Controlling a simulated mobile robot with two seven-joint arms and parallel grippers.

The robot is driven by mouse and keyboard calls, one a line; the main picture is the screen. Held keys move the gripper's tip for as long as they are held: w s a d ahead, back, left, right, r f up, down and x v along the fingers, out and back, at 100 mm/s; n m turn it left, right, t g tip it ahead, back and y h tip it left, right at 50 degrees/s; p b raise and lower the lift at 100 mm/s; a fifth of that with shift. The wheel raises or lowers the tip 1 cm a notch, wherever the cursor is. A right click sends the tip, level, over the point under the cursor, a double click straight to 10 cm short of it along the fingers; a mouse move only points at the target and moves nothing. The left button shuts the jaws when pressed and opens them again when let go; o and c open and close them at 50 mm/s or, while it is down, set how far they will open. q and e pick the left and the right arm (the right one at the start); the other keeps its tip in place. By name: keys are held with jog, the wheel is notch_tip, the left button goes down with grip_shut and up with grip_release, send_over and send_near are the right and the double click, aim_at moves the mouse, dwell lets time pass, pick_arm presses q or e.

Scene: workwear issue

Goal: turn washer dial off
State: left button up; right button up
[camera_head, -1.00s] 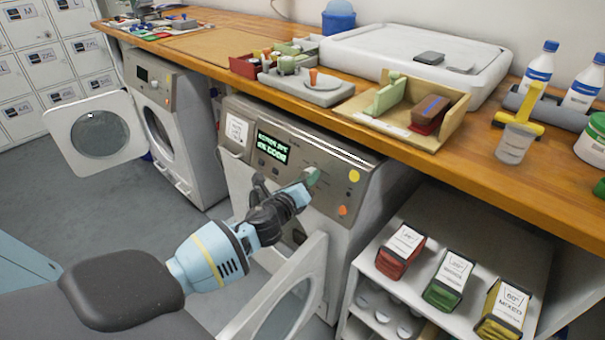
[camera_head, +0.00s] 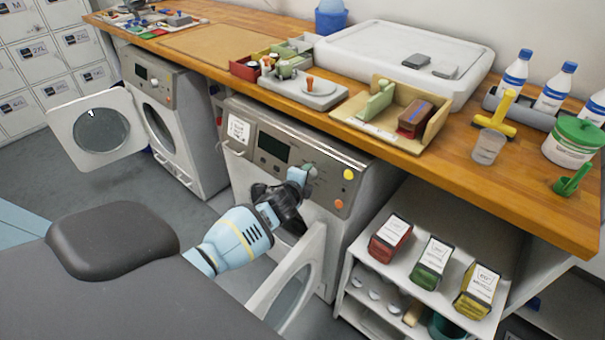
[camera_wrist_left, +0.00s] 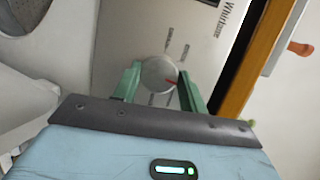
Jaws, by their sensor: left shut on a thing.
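The washer (camera_head: 280,150) under the worktop has a grey control panel with a display (camera_head: 273,147). The display is dark. Its round grey dial (camera_wrist_left: 159,74) has a red pointer mark and sits between the green fingers of my left gripper (camera_wrist_left: 158,82) in the wrist view. My left gripper (camera_head: 306,172) is at the panel in the head view, shut on the dial, and hides most of it there. Labels stand around the dial, too small to read surely. My right gripper is not in view.
The washer's door (camera_head: 292,280) hangs open below my left arm. A yellow button (camera_head: 348,174) and an orange button (camera_head: 339,204) are right of the dial. The worktop (camera_head: 400,158) overhangs the panel. A shelf (camera_head: 400,262) with several boxes stands to the right.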

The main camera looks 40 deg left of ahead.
pick_arm(q)
jog(key=shift+w+a+r+n+p, duration=0.1)
jog(key=shift+r+n+p, duration=0.1)
jog(key=shift+n+p, duration=0.35)
jog(key=shift+f+n, duration=0.1)
jog(key=shift+n, duration=0.15)
jog(key=o, duration=1)
jog(key=shift+c, duration=0.2)
